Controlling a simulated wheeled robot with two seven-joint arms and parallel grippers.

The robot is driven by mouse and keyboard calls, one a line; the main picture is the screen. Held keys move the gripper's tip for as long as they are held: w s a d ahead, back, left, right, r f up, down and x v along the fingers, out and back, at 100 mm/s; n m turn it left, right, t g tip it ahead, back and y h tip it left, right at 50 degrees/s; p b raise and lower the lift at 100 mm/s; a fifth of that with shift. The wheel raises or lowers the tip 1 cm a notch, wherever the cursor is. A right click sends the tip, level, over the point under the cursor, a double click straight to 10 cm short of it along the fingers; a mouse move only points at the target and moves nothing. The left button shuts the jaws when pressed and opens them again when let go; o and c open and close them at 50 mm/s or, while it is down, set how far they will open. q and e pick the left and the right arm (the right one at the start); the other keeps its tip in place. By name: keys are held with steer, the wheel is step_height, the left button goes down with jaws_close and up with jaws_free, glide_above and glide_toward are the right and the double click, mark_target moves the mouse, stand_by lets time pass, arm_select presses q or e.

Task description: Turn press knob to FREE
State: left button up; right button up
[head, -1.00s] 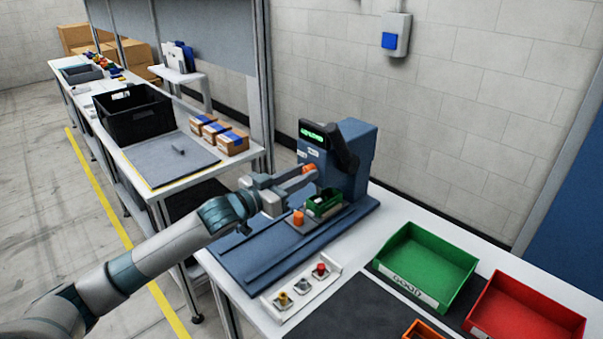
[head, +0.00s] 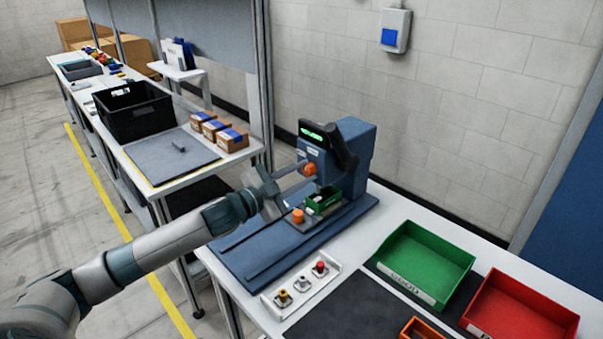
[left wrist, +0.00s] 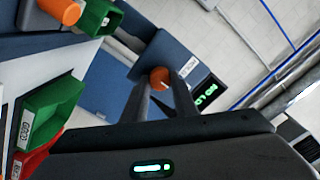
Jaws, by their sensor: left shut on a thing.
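The blue press (head: 357,140) stands on a blue base plate on the bench, with a green-lit display (head: 312,131) and a dark lever arm on its front. The orange press knob (head: 310,169) is on its face below the display. My left gripper (head: 300,170) reaches it from the left and is shut on it. In the left wrist view the knob (left wrist: 159,77) lies between the tips of my two fingers. The display (left wrist: 207,92) there shows partly readable green text, like "NO LO". The knob's pointer mark and labels are too small to read. My right gripper is out of view.
A green part (head: 322,200) sits in the fixture below the press head, beside an orange cylinder (head: 298,215). A white block with small knobs (head: 302,287) lies in front. Green (head: 427,262) and red (head: 522,310) bins stand at right.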

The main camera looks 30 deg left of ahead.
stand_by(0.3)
arm_select(q)
steer(key=o, duration=1)
steer(key=shift+o, duration=0.2)
steer(key=shift+s, duration=0.15)
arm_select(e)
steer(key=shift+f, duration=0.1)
arm_select(q)
steer(key=shift+s+a+f+b, duration=0.15)
steer(key=shift+s+a+b, duration=0.15)
steer(key=shift+s, duration=0.25)
steer(key=b+v, duration=0.4)
steer(key=v, duration=1.1)
steer(key=shift+s, duration=0.4)
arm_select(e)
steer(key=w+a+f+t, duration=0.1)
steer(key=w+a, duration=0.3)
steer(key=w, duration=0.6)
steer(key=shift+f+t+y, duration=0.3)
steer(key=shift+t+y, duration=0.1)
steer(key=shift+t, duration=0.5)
